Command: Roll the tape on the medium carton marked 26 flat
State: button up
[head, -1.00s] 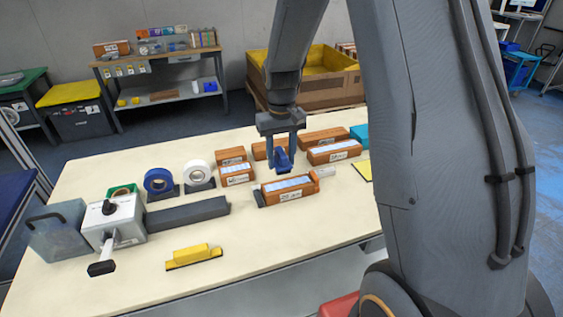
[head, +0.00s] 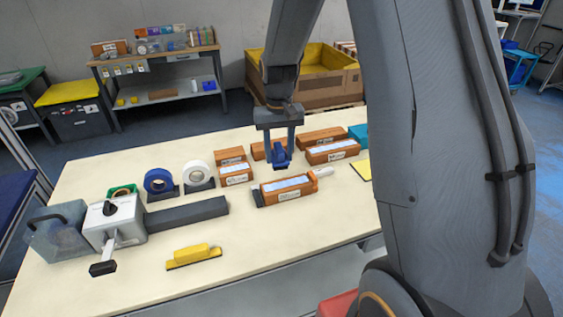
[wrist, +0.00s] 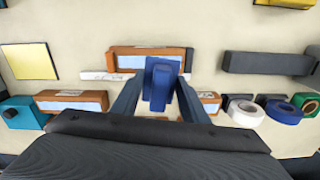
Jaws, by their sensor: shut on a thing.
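The front carton (head: 270,197), orange-brown, lies on the table with a pale strip along its top and a white label on its front. The label's number is too blurred to read now. My gripper (head: 281,154) is shut on a blue roller tool (head: 280,157), held above and behind this carton. In the wrist view the blue tool (wrist: 159,85) covers part of the carton (wrist: 120,52). Whether tool and carton touch is unclear.
More orange-brown cartons (head: 333,152) stand behind. Blue tape (head: 158,180) and white tape (head: 197,173) stand left, with a grey lever device (head: 115,222) and dark bar (head: 188,212). A yellow tool (head: 194,256) lies in front. The table's front right (head: 290,235) is clear.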

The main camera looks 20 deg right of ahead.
jog(key=m, duration=0.3)
jog(key=shift+a+f+b, duration=0.2)
jog(key=shift+a+b, duration=0.1)
jog(key=m, duration=0.2)
jog(key=a+m, duration=0.1)
jog(key=m, duration=0.1)
jog(key=shift+f+b, duration=0.2)
jog(key=shift+b, duration=0.2)
jog(key=m, duration=0.4)
jog(key=shift+a+f+m+b, duration=0.15)
jog(key=shift+a+m+b, duration=0.15)
jog(key=shift+b, duration=0.1)
jog(key=m, duration=0.5)
jog(key=b, duration=0.5)
send_over(270, 187)
jog(key=shift+s+f, duration=0.15)
jog(key=shift+f, duration=2.8)
jog(key=shift+r, duration=0.1)
